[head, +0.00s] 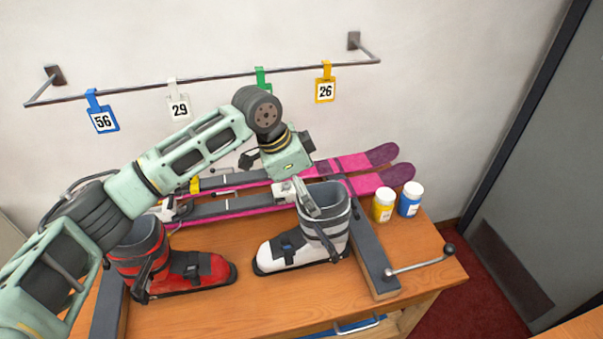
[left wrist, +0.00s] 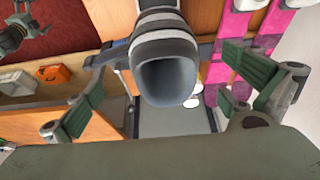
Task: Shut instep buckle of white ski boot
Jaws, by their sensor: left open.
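The white ski boot (head: 272,258) stands on the bench, toe to the left, with a grey cuff. A dark instep buckle (head: 290,243) sits across its front; I cannot tell whether its lever is up or down. A dark bar slants down the cuff's side. My left gripper (head: 306,197) is above the boot, its fingers near the cuff's top. In the left wrist view the open, empty left gripper (left wrist: 170,92) has its fingers apart on either side of the grey cuff (left wrist: 172,78). The instep is hidden there. Part of my right gripper (left wrist: 18,34) seems to show at upper left.
A red boot (head: 195,270) stands to the left, partly behind my left arm. Pink and dark skis (head: 365,184) lie behind. Yellow (head: 384,207) and blue (head: 409,202) jars stand right. A metal handle bar (head: 420,265) juts out at the right edge. Bare bench lies in front.

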